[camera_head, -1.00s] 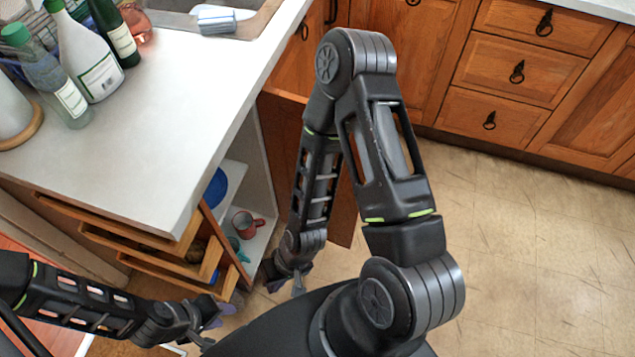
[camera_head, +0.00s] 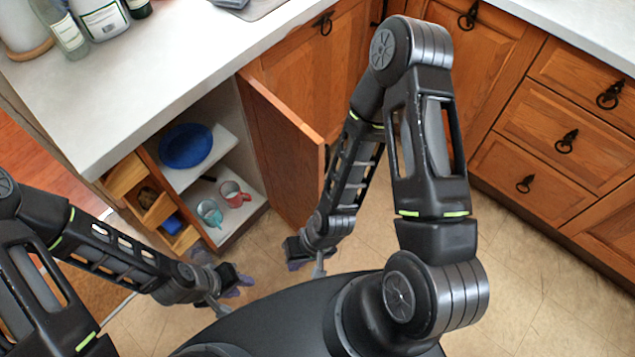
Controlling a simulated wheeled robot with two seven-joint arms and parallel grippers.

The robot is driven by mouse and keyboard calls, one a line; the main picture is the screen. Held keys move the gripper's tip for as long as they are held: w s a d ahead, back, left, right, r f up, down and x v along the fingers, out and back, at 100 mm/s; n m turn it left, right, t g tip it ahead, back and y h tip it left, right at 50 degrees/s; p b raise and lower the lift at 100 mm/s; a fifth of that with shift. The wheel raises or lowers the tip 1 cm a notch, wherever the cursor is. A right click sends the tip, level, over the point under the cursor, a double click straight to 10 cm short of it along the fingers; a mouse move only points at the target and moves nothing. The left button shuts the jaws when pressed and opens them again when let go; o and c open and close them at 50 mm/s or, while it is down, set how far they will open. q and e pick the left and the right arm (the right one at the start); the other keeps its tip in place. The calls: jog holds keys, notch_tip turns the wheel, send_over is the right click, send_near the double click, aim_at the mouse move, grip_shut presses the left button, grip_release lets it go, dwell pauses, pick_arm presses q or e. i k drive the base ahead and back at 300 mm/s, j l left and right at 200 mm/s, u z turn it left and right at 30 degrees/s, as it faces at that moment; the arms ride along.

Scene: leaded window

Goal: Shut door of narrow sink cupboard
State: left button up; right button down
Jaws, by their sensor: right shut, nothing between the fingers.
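The narrow sink cupboard (camera_head: 253,217) stands open under the counter, with shelves showing inside. Its wooden door (camera_head: 283,150) is swung well out from the opening, hinged on the far side. My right gripper (camera_head: 303,262) is shut and empty, low by the lower free end of the door. My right forearm overlaps the door's free edge in the picture; I cannot tell whether they touch. My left gripper (camera_head: 236,285) is in front of the cupboard, apart from the door; its jaw opening is unclear.
A blue plate (camera_head: 186,145), a red mug (camera_head: 234,194) and a teal mug (camera_head: 210,212) sit inside the cupboard. Open drawers (camera_head: 125,176) stick out left of it. The counter (camera_head: 130,95) is above. Floor (camera_head: 545,290) at right is clear.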

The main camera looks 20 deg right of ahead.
aim_at(291, 156)
jog(key=l+u, duration=0.25)
jog(key=l, duration=0.15)
jog(key=k+l+u, duration=0.25)
jog(key=l, duration=0.15)
jog(key=l+u, duration=0.2)
jog(key=l, duration=0.25)
jog(key=k+l+u, duration=0.25)
jog(key=i+l+u, duration=0.15)
jog(key=l, duration=0.25)
jog(key=l+u, duration=0.15)
jog(key=l, duration=0.3)
jog(key=i+l+u, duration=0.1)
jog(key=l, duration=0.35)
jog(key=i, duration=0.05)
